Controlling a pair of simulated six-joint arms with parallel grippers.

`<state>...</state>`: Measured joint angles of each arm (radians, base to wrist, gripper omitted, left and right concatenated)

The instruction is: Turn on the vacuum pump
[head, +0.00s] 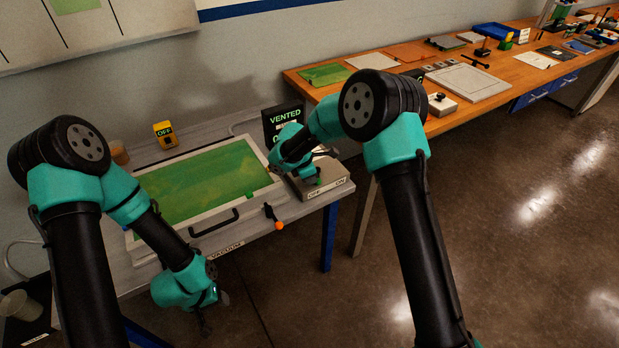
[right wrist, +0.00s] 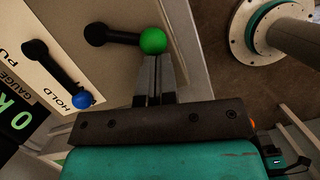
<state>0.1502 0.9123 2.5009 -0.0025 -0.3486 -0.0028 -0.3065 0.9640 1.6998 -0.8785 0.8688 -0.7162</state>
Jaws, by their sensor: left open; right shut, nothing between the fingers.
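A metal switch box (head: 328,191) marked OFF and ON sits at the right end of the bench in the head view. Its lever has a green ball knob (right wrist: 153,41), plain in the right wrist view; I cannot tell which label it points at. My right gripper (right wrist: 154,72) is shut and empty, its fingertips right beside the green knob; contact is unclear. It partly covers the box in the head view (head: 318,176). A black display (head: 283,117) behind reads VENTED, its lower line partly hidden. My left gripper (head: 205,313) is open and empty, low before the bench's front edge.
A blue-knobbed lever (right wrist: 81,99) marked HOLD stands beside the green one. A green panel under a framed lid (head: 200,180) fills the bench. An orange-knobbed lever (head: 277,222) is at its front edge. A yellow OFF sign (head: 165,134) stands behind. A wooden bench (head: 390,60) lies beyond.

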